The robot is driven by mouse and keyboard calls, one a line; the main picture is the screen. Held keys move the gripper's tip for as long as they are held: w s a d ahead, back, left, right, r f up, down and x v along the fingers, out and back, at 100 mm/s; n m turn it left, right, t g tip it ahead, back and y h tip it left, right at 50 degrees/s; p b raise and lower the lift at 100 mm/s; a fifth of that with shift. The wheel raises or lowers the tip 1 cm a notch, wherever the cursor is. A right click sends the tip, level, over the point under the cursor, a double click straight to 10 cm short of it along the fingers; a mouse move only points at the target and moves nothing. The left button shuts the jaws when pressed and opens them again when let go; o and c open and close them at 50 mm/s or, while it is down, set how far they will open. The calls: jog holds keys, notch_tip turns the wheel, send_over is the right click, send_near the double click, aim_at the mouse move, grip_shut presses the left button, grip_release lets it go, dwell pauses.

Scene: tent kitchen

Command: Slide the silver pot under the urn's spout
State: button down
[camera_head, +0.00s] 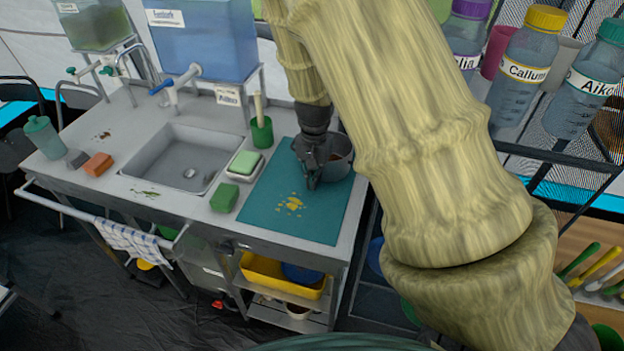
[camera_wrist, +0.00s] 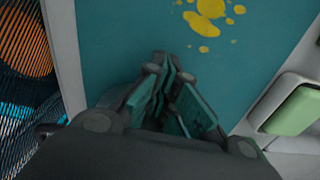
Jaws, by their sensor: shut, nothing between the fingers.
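A grey metal pot (camera_head: 341,160) stands at the back right of the teal mat (camera_head: 335,218), partly hidden behind my gripper (camera_head: 311,182). My gripper is shut and empty, pointing down over the mat just left of the pot. I cannot tell whether they touch. In the wrist view the shut fingers (camera_wrist: 172,88) show over the mat, and the pot does not appear. A blue tank (camera_head: 222,50) with a white tap (camera_head: 172,90) stands above the sink's back edge. A greenish tank (camera_head: 95,25) with a tap stands further left. I cannot tell which is the urn.
Yellow spots (camera_head: 291,204) lie on the mat. A green cup (camera_head: 262,132) with a handle stands behind, and a dish with a green block (camera_head: 245,163) and a green sponge (camera_head: 225,198) lie left. The sink (camera_head: 180,160) is further left. Labelled bottles (camera_head: 525,65) stand right.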

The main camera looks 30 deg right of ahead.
jog(key=w+d, duration=0.2)
jog(key=shift+d+p, duration=0.35)
jog(key=shift+s, duration=0.1)
jog(key=shift+a, duration=0.2)
jog(key=shift+s+a, duration=0.2)
jog(key=shift+a, duration=0.15)
jog(key=shift+s+a+r+p, duration=0.2)
jog(key=shift+s+a+r, duration=0.05)
jog(key=shift+s+a, duration=0.3)
jog(key=shift+s+a+r+p, duration=0.2)
jog(key=shift+s+a, duration=0.25)
jog(key=shift+a, duration=0.2)
notch_tip(320, 180, up, 9)
jog(key=b, duration=0.1)
